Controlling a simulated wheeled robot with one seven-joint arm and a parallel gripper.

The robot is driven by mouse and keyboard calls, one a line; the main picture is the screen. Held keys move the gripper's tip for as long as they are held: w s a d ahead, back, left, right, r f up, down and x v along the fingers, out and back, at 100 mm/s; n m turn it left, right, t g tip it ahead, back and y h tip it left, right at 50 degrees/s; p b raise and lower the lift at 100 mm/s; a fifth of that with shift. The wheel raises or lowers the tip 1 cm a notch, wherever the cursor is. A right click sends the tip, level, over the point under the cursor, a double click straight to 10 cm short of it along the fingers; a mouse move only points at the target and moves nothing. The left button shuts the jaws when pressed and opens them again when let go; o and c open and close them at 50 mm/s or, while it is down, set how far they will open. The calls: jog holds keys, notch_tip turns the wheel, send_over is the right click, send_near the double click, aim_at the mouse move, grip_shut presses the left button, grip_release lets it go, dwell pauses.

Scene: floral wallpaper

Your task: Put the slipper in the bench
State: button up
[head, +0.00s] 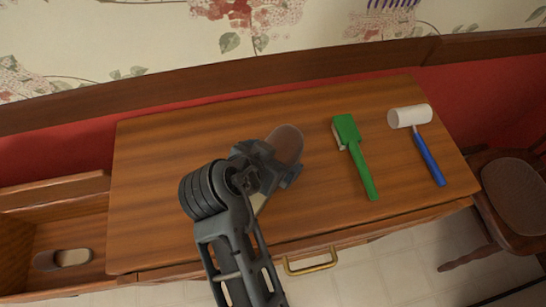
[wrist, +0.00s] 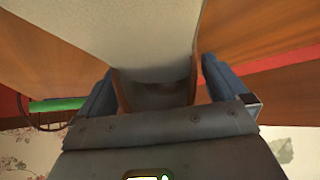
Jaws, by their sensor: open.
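A slipper with a brown toe and a pale beige part (head: 288,142) lies on the wooden tabletop, partly hidden by my gripper. My gripper (head: 272,167) is over its middle with jaws open. In the wrist view the slipper (wrist: 140,35) runs between the two blue-grey fingers of my gripper (wrist: 158,82), one on each side. I cannot tell whether they touch it. The wooden bench (head: 65,190) stands at the left with an open compartment. Another slipper, dark and beige (head: 75,257), lies inside that compartment.
A green brush (head: 358,160) and a white-headed mallet with a blue handle (head: 410,117) lie on the tabletop (head: 160,190), right of my gripper. A brass drawer handle (head: 310,266) is on the front. A chair (head: 515,190) stands at the right. The tabletop's left part is clear.

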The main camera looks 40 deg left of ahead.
jog(key=shift+r, duration=0.1)
jog(key=c, duration=0.9)
